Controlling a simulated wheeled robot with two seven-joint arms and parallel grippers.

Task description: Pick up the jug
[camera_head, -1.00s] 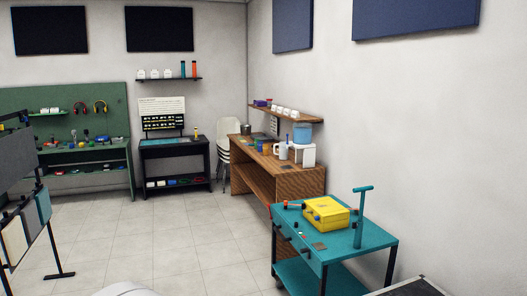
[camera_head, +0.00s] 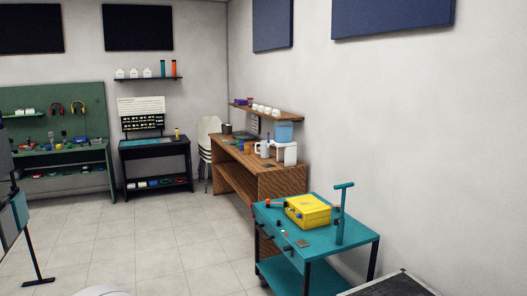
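A small white jug-like vessel (camera_head: 264,149) stands upright on the long wooden counter (camera_head: 284,178) along the right wall, some way off. Just right of it a blue translucent water container (camera_head: 283,132) sits on top of a white box-shaped stand (camera_head: 285,153). At this distance I cannot tell which of the two is the jug. Neither of my grippers is in view, and nothing in view is held.
A teal cart (camera_head: 325,238) with a yellow case (camera_head: 308,210) and an upright teal handle (camera_head: 341,212) stands nearer, at the right. Stacked chairs (camera_head: 206,140) stand beyond the counter. The tiled floor (camera_head: 165,240) is open at centre left.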

